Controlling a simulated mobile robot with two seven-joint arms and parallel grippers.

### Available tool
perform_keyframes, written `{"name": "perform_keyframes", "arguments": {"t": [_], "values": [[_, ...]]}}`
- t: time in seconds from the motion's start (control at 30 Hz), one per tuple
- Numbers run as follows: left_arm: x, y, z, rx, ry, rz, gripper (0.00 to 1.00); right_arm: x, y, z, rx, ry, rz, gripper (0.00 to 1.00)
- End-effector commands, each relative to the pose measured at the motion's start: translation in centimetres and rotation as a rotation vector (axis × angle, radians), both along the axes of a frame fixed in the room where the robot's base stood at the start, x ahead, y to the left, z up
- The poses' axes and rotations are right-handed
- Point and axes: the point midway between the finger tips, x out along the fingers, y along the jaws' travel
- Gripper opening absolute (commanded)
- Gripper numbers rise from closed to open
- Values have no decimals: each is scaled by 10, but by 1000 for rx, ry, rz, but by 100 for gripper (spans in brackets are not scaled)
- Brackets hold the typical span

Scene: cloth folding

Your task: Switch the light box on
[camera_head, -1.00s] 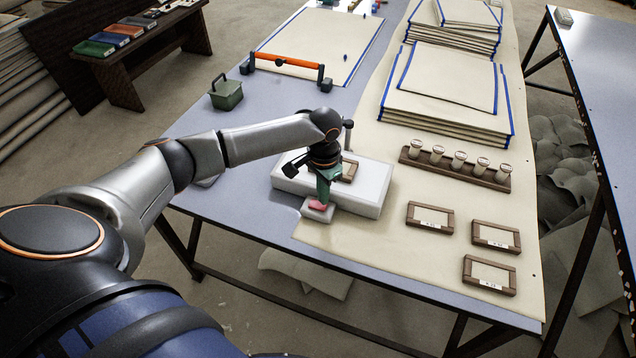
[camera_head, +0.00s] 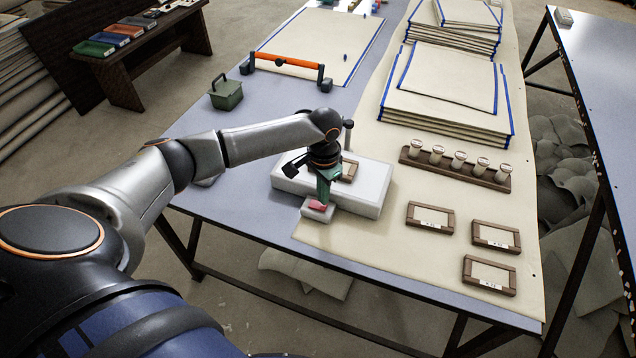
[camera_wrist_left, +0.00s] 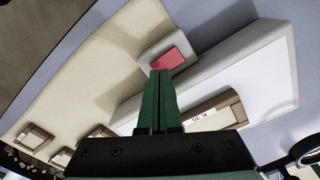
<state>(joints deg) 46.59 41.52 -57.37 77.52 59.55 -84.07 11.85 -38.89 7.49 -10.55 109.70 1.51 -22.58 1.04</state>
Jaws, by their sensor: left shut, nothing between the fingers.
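The light box (camera_head: 366,196) is a flat white slab near the table's front edge; it also shows in the wrist view (camera_wrist_left: 262,83). A small grey switch block with a red rocker (camera_head: 318,206) sits at its front left corner; the rocker is clear in the wrist view (camera_wrist_left: 167,59). My left gripper (camera_head: 322,200) points down at the rocker, its green fingers shut and empty. In the wrist view its fingertips (camera_wrist_left: 159,73) are at the rocker's edge; I cannot tell whether they touch. A wood-framed labelled slide (camera_wrist_left: 214,115) lies on the box, partly hidden by my gripper.
Three framed slides (camera_head: 430,217) lie to the right on the cream cloth. A wooden rack with several vials (camera_head: 455,168) stands behind them. Stacked blue-edged cloths (camera_head: 445,95), an orange-handled bar (camera_head: 287,63) and a green box (camera_head: 226,94) are farther back. A dark post stands behind the light box.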

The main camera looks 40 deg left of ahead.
Motion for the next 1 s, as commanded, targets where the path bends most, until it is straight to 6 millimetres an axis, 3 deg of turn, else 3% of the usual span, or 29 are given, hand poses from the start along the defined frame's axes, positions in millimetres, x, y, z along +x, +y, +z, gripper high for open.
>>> {"name": "perform_keyframes", "arguments": {"t": [1.0], "values": [[0, 0, -8, -1, 0, 0, 0, -1, 0, -4, 0, 2, 0, 100]]}}
